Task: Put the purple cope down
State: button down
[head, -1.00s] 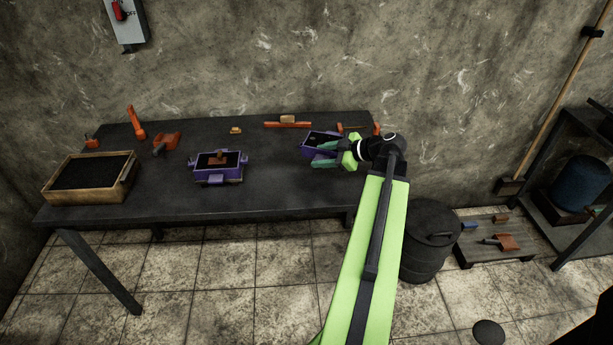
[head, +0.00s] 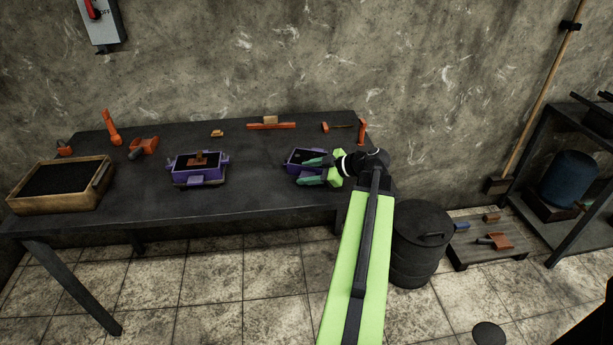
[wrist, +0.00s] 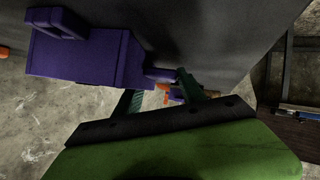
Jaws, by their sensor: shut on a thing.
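The purple cope (head: 299,157) is an open box frame with side lugs, at the right end of the dark table (head: 262,193). My gripper (head: 316,170) is at its right side, shut on its end lug, with one green finger on each side. In the wrist view the cope (wrist: 85,55) fills the upper left, and the lug runs in between the fingers (wrist: 160,90). I cannot tell whether the cope touches the table top. A second purple frame (head: 182,176), with dark filling and a brown piece on top, sits on a board left of the cope.
A wooden sand box (head: 60,202) stands at the table's left end. Several orange tools, including a red bar (head: 270,126), lie along the back. A black bin (head: 420,250) and a pallet (head: 480,253) are right of the table. The table top between both purple frames is clear.

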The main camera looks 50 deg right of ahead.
jog(key=shift+f, duration=0.15)
jog(key=c, duration=0.9)
grip_release()
jog(key=shift+c, duration=0.2)
jog(key=shift+r, duration=0.35)
jog(key=p+v, duration=0.5)
jog(key=v, duration=0.5)
jog(key=shift+s+r, duration=0.25)
jog(key=shift+s, duration=0.1)
jog(key=shift+s+d+r+p, duration=0.15)
jog(key=shift+s+p, duration=0.25)
jog(key=shift+s, duration=0.15)
jog(key=shift+w, duration=0.1)
